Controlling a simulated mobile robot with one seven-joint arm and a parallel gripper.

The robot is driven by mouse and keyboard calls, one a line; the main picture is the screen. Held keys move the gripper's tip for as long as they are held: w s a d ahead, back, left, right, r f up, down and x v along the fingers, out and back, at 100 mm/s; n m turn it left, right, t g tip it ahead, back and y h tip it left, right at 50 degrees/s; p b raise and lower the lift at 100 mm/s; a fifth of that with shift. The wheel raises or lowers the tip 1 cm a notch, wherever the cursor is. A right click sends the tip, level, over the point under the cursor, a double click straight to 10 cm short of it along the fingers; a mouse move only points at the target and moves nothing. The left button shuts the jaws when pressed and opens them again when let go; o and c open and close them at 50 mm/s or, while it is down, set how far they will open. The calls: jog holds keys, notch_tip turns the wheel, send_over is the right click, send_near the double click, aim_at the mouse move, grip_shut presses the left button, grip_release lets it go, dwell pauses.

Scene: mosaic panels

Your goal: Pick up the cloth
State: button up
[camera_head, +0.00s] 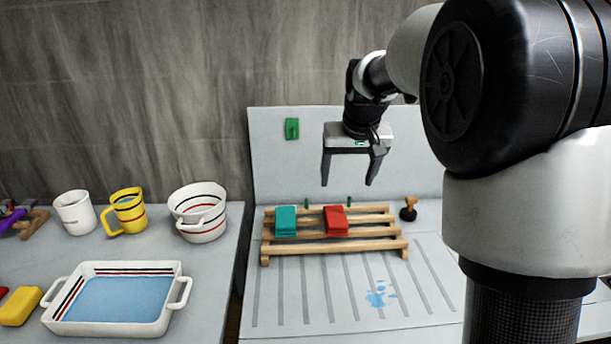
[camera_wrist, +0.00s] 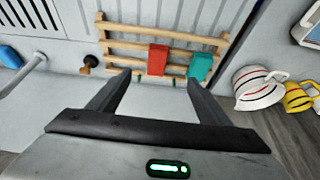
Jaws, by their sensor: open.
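A red folded piece (camera_head: 336,220) and a teal folded piece (camera_head: 286,221) lie over the slats of a wooden rack (camera_head: 372,246); both look like cloths, and I cannot tell which one the task means. In the wrist view the red piece (camera_wrist: 158,58) shows just beyond the fingertips, and the teal piece (camera_wrist: 200,66) is to its right. My gripper (camera_head: 347,184) is open and empty, fingers pointing down, above the back of the rack and apart from both pieces.
A small brown-handled object (camera_head: 408,209) stands right of the rack. A blue spill (camera_head: 378,296) lies on the grooved board in front. A green item (camera_head: 292,129) is on the back panel. On the left are a white bowl (camera_head: 199,211), a yellow mug (camera_head: 128,212) and a water-filled dish (camera_head: 60,322).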

send_near(336, 217)
jog(key=b+x, duration=0.1)
jog(key=x, duration=0.2)
jog(key=shift+w+a+f, duration=0.15)
jog(key=shift+w+f, duration=0.1)
jog(key=shift+w, duration=0.1)
jog(key=x, duration=0.6)
jog(key=shift+f, duration=0.25)
jog(key=c, duration=1.2)
notch_tip(336, 217, up, 10)
jog(key=shift+r, duration=0.1)
jog(key=o, duration=0.6)
jog(key=shift+c, duration=0.2)
jog(key=shift+s+d, duration=0.1)
jog(key=shift+d, duration=0.15)
jog(key=c, duration=0.4)
